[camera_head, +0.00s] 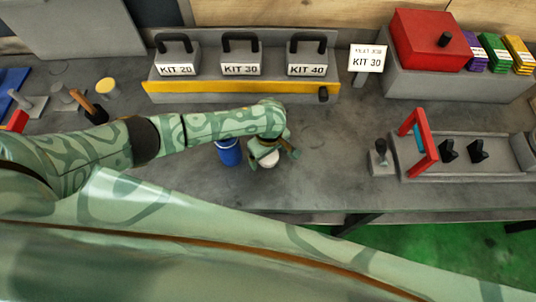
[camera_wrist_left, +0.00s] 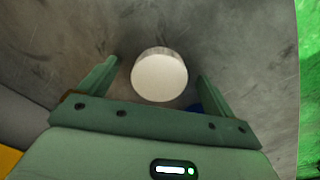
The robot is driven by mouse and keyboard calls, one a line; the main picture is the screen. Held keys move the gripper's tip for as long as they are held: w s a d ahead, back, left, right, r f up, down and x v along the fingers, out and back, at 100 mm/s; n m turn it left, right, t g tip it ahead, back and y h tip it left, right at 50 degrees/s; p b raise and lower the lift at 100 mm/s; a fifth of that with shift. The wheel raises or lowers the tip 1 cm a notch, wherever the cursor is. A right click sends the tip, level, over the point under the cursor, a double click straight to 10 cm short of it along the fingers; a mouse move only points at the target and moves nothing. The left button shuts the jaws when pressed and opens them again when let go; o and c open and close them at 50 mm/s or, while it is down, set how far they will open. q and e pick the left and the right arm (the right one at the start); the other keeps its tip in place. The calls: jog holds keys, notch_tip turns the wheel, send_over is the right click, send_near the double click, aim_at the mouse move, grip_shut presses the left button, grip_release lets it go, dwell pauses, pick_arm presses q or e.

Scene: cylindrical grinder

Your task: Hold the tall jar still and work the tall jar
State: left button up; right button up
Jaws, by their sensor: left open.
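A white round-topped jar (camera_head: 268,159) stands on the grey bench, under my left gripper (camera_head: 272,154). In the left wrist view the jar (camera_wrist_left: 159,76) shows as a pale lid, between the two green fingers and apart from both. The left gripper (camera_wrist_left: 157,72) is open and empty around or above it; the height gap is hard to judge. A blue jar (camera_head: 229,153) stands just to the left in the head view. I cannot tell for sure which is the tall jar. My right gripper is not in view.
A rack with kit boxes (camera_head: 240,64) stands behind. A red box (camera_head: 432,40) sits at the back right. A fixture with a red frame (camera_head: 424,142) is to the right. The bench's front edge is close, with green floor (camera_head: 440,250) beyond.

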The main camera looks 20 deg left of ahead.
pick_arm(q)
jog(key=c, duration=1.1)
jog(key=shift+o, duration=0.2)
jog(key=shift+r+p, duration=0.3)
jog(key=shift+r, duration=0.2)
notch_tip(320, 180, up, 3)
jog(key=shift+f+p, duration=0.2)
jog(key=shift+p, duration=0.55)
jog(key=s+r+p, duration=0.8)
jog(key=s+r, duration=0.1)
jog(key=s, duration=0.5)
jog(key=shift+d+r, duration=0.2)
jog(key=shift+d, duration=0.25)
jog(key=shift+w, duration=0.1)
